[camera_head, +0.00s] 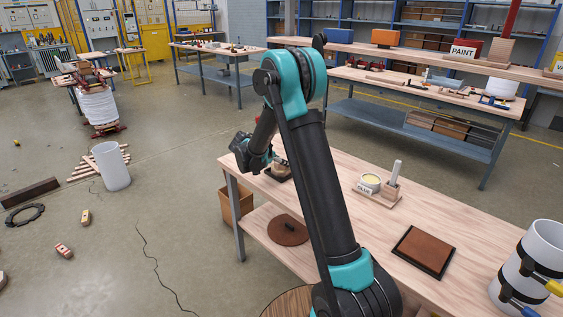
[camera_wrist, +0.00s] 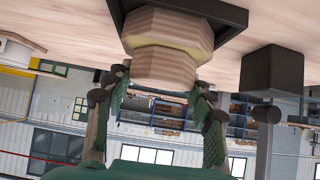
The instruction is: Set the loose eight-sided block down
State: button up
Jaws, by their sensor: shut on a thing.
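In the wrist view a pale wooden eight-sided block (camera_wrist: 163,70) sits between the two fingers of my gripper (camera_wrist: 160,88), which is shut on it. Another pale eight-sided block (camera_wrist: 165,27) lies just beyond it, with a yellowish layer showing between the two. The two look in contact or very close, and roughly lined up. The far block rests on a dark square tray (camera_wrist: 232,14) on the wooden table. In the head view the blocks (camera_head: 280,166) show small over the dark tray (camera_head: 279,177); my arm hides part of the gripper.
On the wooden table (camera_head: 455,225) stand a glue pot (camera_head: 370,184) on a board, a brown pad in a dark frame (camera_head: 423,251) and a white cylinder with clamps (camera_head: 541,250). A dark block (camera_wrist: 272,72) is beside the tray in the wrist view.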

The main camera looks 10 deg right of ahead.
jog(key=shift+f, duration=0.15)
jog(key=o, duration=1.2)
jog(key=shift+c, duration=0.2)
jog(key=v, duration=1.1)
jog(key=s+d+f+n+g+y, duration=0.1)
jog(key=s+d+n+y, duration=0.1)
jog(key=s+d, duration=0.45)
jog(key=s+d+n+g+y, duration=0.1)
jog(key=s+d+n+y, duration=0.2)
jog(key=s, duration=0.6)
jog(key=s+f+n+y, duration=0.1)
jog(key=s+f+n, duration=0.2)
jog(key=s, duration=0.7)
jog(key=s+d+f+n+y, duration=0.1)
jog(key=s+f, duration=0.3)
jog(key=s, duration=0.7)
jog(key=shift+d+n+y, duration=0.3)
jog(key=shift+n+y, duration=0.5)
jog(key=shift+n, duration=0.1)
